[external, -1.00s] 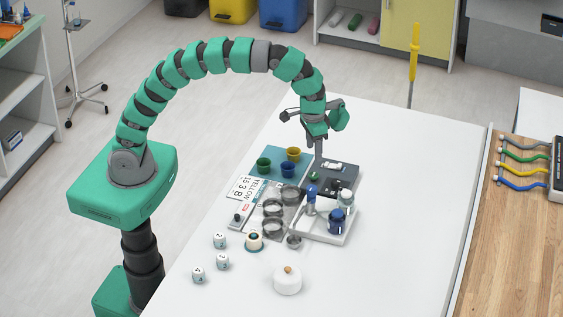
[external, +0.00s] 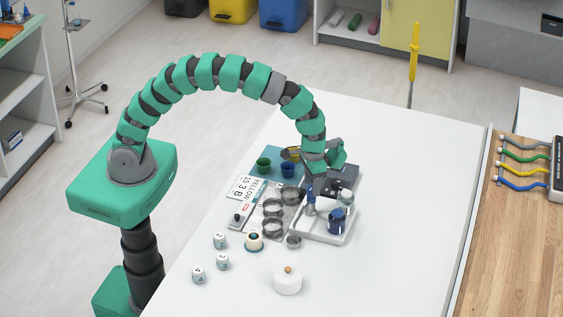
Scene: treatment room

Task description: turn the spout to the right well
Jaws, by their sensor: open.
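My gripper (external: 318,182) is low over the back of a small grey and white unit (external: 345,228) on the white table. It is open. Its fingers are partly hidden by the wrist and by the things around it. The spout cannot be made out clearly; my gripper and wrist cover the back part of the unit, where it may stand. The wells cannot be told apart at this size. I cannot tell whether the gripper touches the spout.
A blue jar (external: 336,222) stands on the unit's front part. To its left are several grey round dishes (external: 272,208), and behind them a green cup (external: 263,165) and a blue cup (external: 288,170). A white lidded pot (external: 287,280) stands in front. The table's right side is clear.

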